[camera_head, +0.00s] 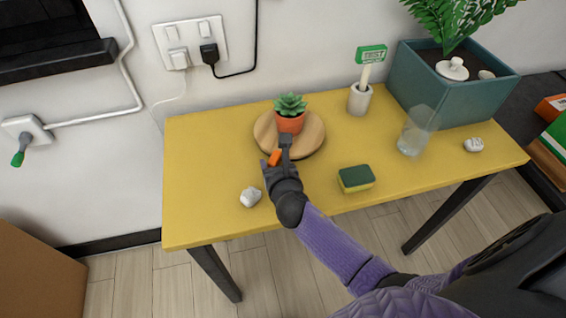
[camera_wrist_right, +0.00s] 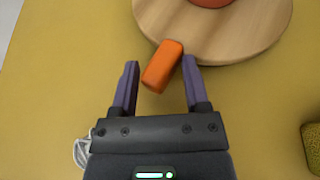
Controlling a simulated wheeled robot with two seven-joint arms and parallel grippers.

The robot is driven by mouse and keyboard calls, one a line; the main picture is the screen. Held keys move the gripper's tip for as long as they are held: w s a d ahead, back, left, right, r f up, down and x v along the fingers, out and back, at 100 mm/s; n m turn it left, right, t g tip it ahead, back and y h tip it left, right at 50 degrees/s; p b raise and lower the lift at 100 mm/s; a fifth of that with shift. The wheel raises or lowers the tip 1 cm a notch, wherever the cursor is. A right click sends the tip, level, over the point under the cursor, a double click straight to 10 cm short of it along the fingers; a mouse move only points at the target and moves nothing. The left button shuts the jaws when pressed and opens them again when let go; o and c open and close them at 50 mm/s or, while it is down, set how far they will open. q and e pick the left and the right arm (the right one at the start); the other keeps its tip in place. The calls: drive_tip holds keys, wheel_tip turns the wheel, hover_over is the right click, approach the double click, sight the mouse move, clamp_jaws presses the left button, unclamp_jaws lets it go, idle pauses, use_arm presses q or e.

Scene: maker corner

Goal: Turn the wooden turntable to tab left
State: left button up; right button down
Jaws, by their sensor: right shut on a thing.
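The round wooden turntable (camera_head: 310,147) lies on the yellow table, with a small plant in an orange pot (camera_head: 291,123) standing on it. Its orange tab (camera_head: 275,157) sticks out at the front, slightly left of the middle. My right gripper (camera_head: 277,158) reaches in from the front and is shut on the tab. In the right wrist view, the tab (camera_wrist_right: 162,66) sits between the fingers of the gripper (camera_wrist_right: 160,72), at the rim of the turntable (camera_wrist_right: 240,20). Part of the rim is hidden behind my gripper in the head view. My left gripper is not in view.
On the yellow table (camera_head: 215,145), a white crumpled lump (camera_head: 250,197) lies front left and a sponge (camera_head: 356,178) front right. The left side is clear.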

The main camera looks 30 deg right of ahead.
drive_tip(key=shift+w+a+r, duration=0.35)
drive_tip(key=shift+w+a, duration=0.05)
drive_tip(key=shift+w, duration=0.4)
drive_tip(key=shift+c, duration=2.2)
unclamp_jaws()
